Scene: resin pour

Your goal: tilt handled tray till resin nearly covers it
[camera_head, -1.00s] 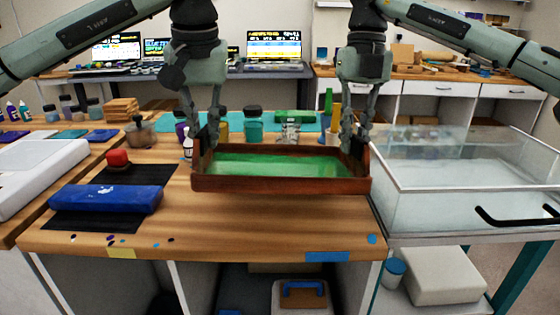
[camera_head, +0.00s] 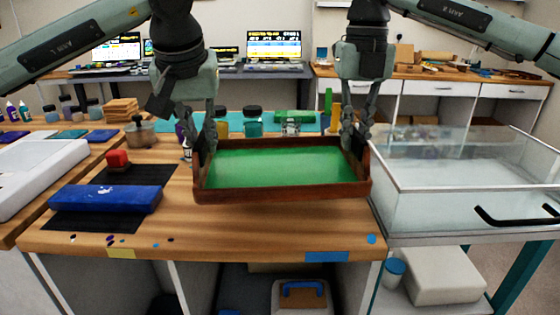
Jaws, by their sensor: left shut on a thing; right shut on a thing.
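The handled tray (camera_head: 285,193) has a brown wooden rim and is held above the wooden bench, tipped so its inside faces me more. Green resin (camera_head: 280,168) spreads over nearly all of the visible tray floor. My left gripper (camera_head: 206,146) is shut on the tray's left end. My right gripper (camera_head: 352,138) is shut on its right end. The handles themselves are mostly hidden by the fingers. I cannot tell whether thin bare patches remain along the edges.
A clear lidded box (camera_head: 460,190) with a black handle stands right of the bench. Jars (camera_head: 253,122) stand behind the tray. The bench front (camera_head: 220,235) is mostly clear.

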